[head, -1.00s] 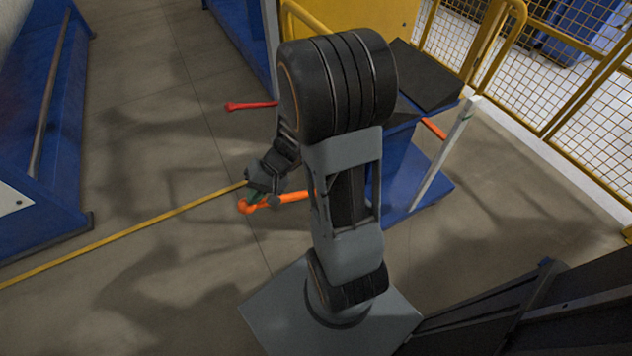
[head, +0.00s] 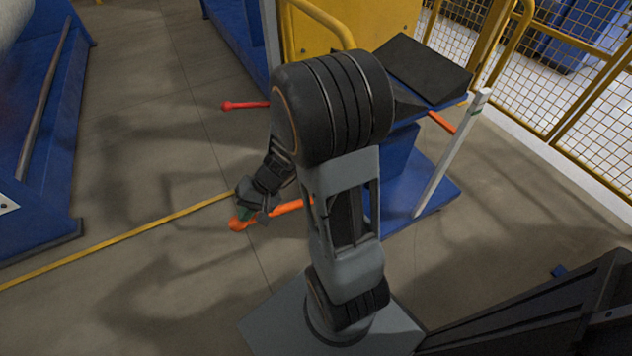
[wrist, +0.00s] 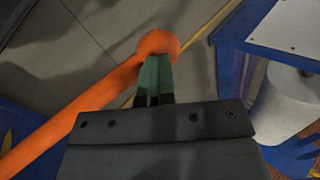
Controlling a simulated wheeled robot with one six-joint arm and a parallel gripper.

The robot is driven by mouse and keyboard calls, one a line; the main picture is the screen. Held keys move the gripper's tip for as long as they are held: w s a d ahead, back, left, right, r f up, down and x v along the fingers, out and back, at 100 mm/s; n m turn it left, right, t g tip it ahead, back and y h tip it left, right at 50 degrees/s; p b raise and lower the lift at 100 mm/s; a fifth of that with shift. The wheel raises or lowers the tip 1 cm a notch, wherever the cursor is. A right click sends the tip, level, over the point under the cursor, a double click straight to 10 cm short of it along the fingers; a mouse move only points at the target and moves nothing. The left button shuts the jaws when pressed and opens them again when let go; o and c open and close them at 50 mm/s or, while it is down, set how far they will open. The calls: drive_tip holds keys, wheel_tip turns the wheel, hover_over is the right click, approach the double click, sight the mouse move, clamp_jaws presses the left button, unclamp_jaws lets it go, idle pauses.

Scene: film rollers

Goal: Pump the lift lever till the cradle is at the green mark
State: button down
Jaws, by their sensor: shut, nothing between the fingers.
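The orange lift lever (head: 290,207) sticks out left from the blue lift stand (head: 405,165), ending in a round knob (head: 237,224). My gripper (head: 245,212) is shut and empty at the knob end. In the wrist view its green fingers (wrist: 154,80) are together and overlap the lever (wrist: 95,98) just beside the knob (wrist: 159,44); contact is unclear. The black cradle (head: 430,68) sits on top of the stand. An orange pointer (head: 441,122) projects beside the white post (head: 450,152). The green mark (head: 477,110) is near the post's top, above the pointer in the picture.
A red handle (head: 246,105) juts out left beyond my arm. A yellow rail (head: 318,18) and mesh fence (head: 575,100) bound the far side. A blue frame (head: 50,190) stands at left. Open floor with a yellow line (head: 120,237) lies between.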

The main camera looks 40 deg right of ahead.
drive_tip(key=shift+r+p, duration=0.2)
drive_tip(key=shift+p, duration=0.2)
drive_tip(key=a+r+p+v, duration=0.1)
drive_tip(key=p+v, duration=0.5)
drive_tip(key=v, duration=0.3)
drive_tip(key=w+a+r+p+v, duration=0.1)
drive_tip(key=a+r+p+v, duration=0.1)
drive_tip(key=p+v, duration=0.5)
drive_tip(key=shift+p+v, duration=0.3)
drive_tip(key=shift+v, duration=0.9)
drive_tip(key=shift+s+a, duration=0.1)
drive_tip(key=s+b+x, duration=0.1)
drive_tip(key=b+x, duration=0.4)
drive_tip(key=x, duration=0.2)
drive_tip(key=shift+w+f+b, duration=0.3)
drive_tip(key=shift+w+b, duration=0.1)
drive_tip(key=shift+w, duration=0.05)
drive_tip(key=shift+f, duration=0.1)
